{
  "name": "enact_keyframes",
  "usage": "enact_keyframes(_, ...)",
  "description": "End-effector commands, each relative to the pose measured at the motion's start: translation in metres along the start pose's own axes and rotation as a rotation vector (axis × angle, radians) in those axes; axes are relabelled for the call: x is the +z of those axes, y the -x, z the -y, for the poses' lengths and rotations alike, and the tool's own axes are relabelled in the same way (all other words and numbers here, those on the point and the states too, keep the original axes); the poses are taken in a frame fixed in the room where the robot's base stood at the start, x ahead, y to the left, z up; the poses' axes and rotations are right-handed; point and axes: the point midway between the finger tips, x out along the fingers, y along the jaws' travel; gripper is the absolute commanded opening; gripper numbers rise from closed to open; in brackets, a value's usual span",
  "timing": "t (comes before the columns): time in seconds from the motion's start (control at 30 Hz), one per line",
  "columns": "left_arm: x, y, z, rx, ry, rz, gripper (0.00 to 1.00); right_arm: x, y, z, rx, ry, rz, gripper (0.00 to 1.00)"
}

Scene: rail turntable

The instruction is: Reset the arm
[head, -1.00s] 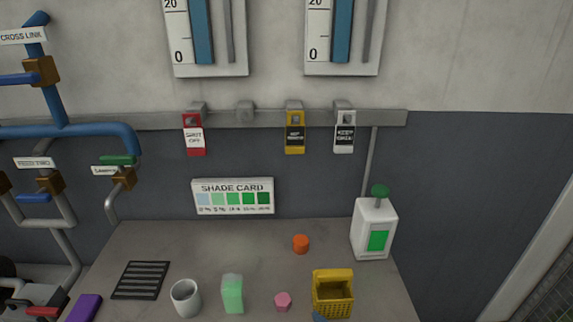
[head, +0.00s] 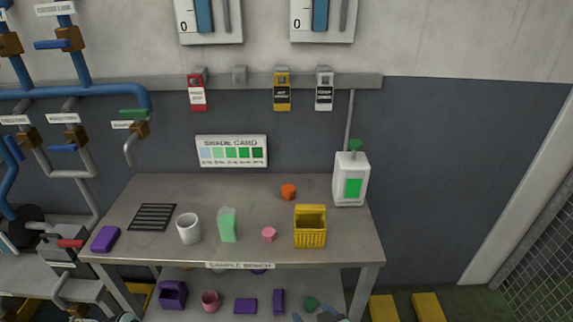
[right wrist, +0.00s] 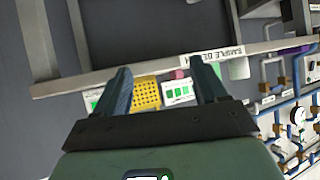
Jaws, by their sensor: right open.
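My right gripper (head: 318,316) shows at the bottom edge of the head view, in front of the sample bench (head: 290,258) and below its top. Only its blue fingertips show there. In the right wrist view, the right gripper (right wrist: 163,84) has its two fingers wide apart with nothing held between them. The yellow basket (right wrist: 146,95) and the pink piece (right wrist: 180,74) appear beyond the fingers, on the bench. My left gripper cannot be made out.
Purple items (head: 172,295) sit on the lower shelf. Blue pipes (head: 90,92) stand at left. Floor at right is mostly clear.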

Motion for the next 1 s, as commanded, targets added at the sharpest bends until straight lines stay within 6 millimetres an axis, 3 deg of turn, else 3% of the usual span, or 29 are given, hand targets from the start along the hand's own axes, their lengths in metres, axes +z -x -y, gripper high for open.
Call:
enact_keyframes(0.1, -0.002, 0.007, -0.003, 0.001, -0.001, -0.006, 0.87, 0.054, -0.019, -0.014, 0.017, -0.071, 0.157, 0.72)
enact_keyframes(0.27, -0.004, 0.015, -0.007, 0.002, -0.002, -0.009, 0.87, 0.148, -0.029, -0.031, 0.043, -0.223, 0.408, 0.72)
enact_keyframes(0.4, -0.005, 0.025, -0.011, 0.004, -0.004, -0.013, 0.87, 0.247, -0.015, -0.032, 0.066, -0.425, 0.664, 0.72)
enact_keyframes(0.53, -0.007, 0.032, -0.014, 0.005, -0.005, -0.016, 0.87, 0.315, 0.009, -0.018, 0.077, -0.604, 0.853, 0.72)
enact_keyframes(0.6, -0.008, 0.034, -0.015, 0.006, -0.006, -0.018, 0.87, 0.339, 0.021, -0.009, 0.081, -0.678, 0.922, 0.72)
enact_keyframes(0.7, -0.009, 0.036, -0.016, 0.006, -0.006, -0.019, 0.87, 0.359, 0.033, 0.001, 0.082, -0.747, 0.986, 0.72)
enact_keyframes(1.0, -0.009, 0.036, -0.016, 0.006, -0.006, -0.019, 0.87, 0.368, 0.038, 0.006, 0.083, -0.779, 1.013, 0.72)
